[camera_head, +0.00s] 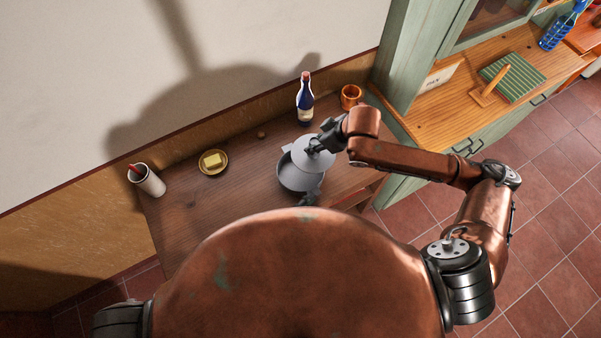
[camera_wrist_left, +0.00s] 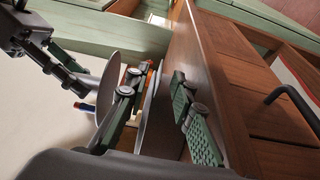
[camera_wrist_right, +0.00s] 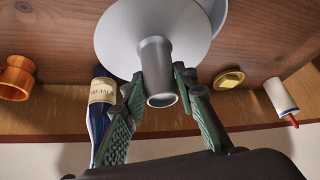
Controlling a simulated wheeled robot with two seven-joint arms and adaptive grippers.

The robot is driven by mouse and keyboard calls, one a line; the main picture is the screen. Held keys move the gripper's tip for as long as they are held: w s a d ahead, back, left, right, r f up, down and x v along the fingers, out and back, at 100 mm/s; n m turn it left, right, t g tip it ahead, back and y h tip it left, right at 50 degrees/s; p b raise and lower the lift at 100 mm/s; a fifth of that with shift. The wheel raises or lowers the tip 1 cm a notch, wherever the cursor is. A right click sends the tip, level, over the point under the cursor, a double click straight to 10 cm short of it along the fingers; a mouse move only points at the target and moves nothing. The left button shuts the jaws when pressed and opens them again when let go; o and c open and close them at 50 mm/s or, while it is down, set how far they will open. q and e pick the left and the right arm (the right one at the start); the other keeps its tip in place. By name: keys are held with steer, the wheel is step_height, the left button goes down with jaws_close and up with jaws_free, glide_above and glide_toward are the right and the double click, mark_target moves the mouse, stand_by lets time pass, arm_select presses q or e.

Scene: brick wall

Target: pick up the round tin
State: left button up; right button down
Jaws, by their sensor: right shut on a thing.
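The round tin (camera_head: 297,178), grey and open at the top, stands on the wooden table. Its round grey lid (camera_head: 309,155) is raised and tilted above it. My right gripper (camera_head: 318,145) is shut on the lid's cylindrical knob; the right wrist view shows the knob (camera_wrist_right: 156,62) between the fingers. My left gripper (camera_head: 311,196) is at the tin's near side, mostly hidden by my body. In the left wrist view its fingers (camera_wrist_left: 155,88) are spread, with the tin's rim and wall (camera_wrist_left: 150,112) between them. Contact is unclear.
A blue bottle (camera_head: 305,100) and an orange mug (camera_head: 350,97) stand behind the tin. A yellow block on a plate (camera_head: 225,163) and a white cup (camera_head: 148,180) are at left. The wall borders the table's back; a green cabinet (camera_head: 403,60) is at right.

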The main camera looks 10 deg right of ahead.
mark_target(319, 193)
arm_select(q)
steer(key=x, duration=0.5)
steer(key=shift+s+d, duration=0.2)
steer(key=shift+s, duration=0.1)
steer(key=shift+a, duration=0.1)
steer(key=shift+c, duration=0.2)
jaws_close()
